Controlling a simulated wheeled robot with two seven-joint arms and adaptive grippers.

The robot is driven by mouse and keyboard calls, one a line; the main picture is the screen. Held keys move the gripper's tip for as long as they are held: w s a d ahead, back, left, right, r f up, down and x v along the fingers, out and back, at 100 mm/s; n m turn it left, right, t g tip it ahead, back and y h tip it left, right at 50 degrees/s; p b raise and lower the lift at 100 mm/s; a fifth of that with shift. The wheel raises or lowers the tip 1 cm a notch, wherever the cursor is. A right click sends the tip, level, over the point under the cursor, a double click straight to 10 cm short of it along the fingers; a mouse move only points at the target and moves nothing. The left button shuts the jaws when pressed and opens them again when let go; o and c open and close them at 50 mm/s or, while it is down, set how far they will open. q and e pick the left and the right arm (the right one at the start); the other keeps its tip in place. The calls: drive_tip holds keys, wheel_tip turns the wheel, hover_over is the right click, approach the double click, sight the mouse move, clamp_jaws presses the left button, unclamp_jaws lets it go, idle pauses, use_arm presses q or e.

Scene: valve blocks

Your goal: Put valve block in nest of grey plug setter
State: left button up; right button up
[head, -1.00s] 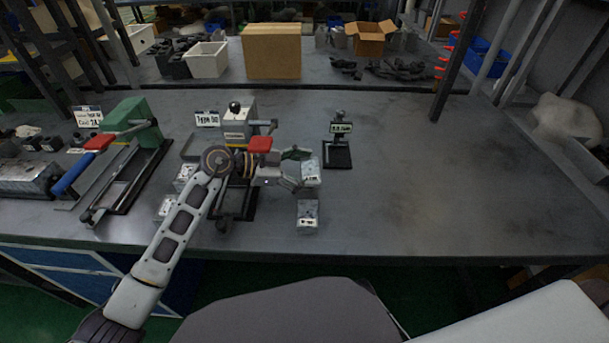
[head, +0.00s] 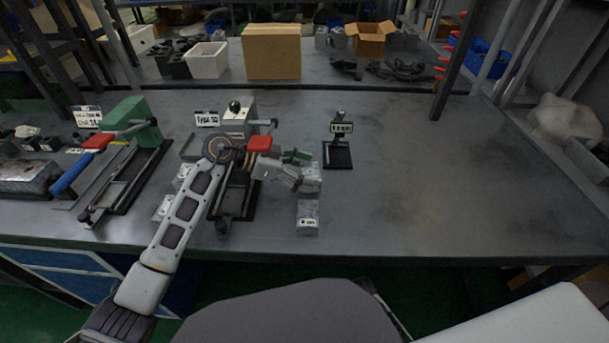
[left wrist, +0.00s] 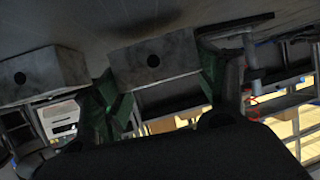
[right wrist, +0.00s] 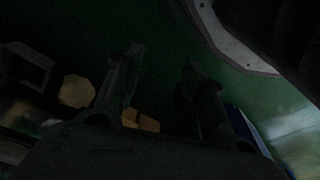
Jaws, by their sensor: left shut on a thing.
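My left gripper (head: 301,171) is shut on a grey valve block (head: 312,175) at the right of the grey plug setter. The held block (left wrist: 155,62) also shows between the green finger pads in the left wrist view. A second valve block (head: 308,215) stands just nearer the table's front edge, and shows at the left of the left wrist view (left wrist: 38,76). The grey plug setter (head: 238,116) has a red handle and a black base; my left arm hides much of it, including its nest. My right gripper (right wrist: 165,85) is open and empty in the right wrist view.
A green plug setter (head: 126,118) with a red and blue handle stands to the left. A small stand with a sign (head: 338,150) is just behind and right of the held block. More blocks (head: 164,207) lie left of my arm. The right half of the table (head: 440,185) is clear.

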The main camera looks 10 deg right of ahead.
use_arm(q)
drive_tip(key=shift+f+p, duration=0.25)
drive_tip(key=shift+p, duration=0.2)
drive_tip(key=shift+f, duration=0.3)
drive_tip(key=shift+f+p, duration=0.1)
drive_tip(key=shift+p, duration=0.2)
use_arm(e)
drive_tip(key=shift+s+d+f, duration=0.1)
drive_tip(key=shift+d+f, duration=0.1)
drive_tip(key=shift+f, duration=0.65)
drive_tip(key=shift+s+d+f, duration=0.1)
drive_tip(key=shift+d+f, duration=0.1)
drive_tip(key=shift+f, duration=0.7)
drive_tip(key=shift+s+d+f, duration=0.1)
drive_tip(key=shift+d+f, duration=0.1)
drive_tip(key=shift+f, duration=0.65)
use_arm(q)
drive_tip(key=shift+f, duration=0.1)
use_arm(e)
drive_tip(key=shift+w, duration=0.1)
use_arm(q)
drive_tip(key=o, duration=1.3)
use_arm(e)
drive_tip(key=shift+s+d+f, duration=0.1)
drive_tip(key=shift+s+f, duration=0.1)
drive_tip(key=shift+f, duration=0.1)
drive_tip(key=shift+w+r, duration=0.2)
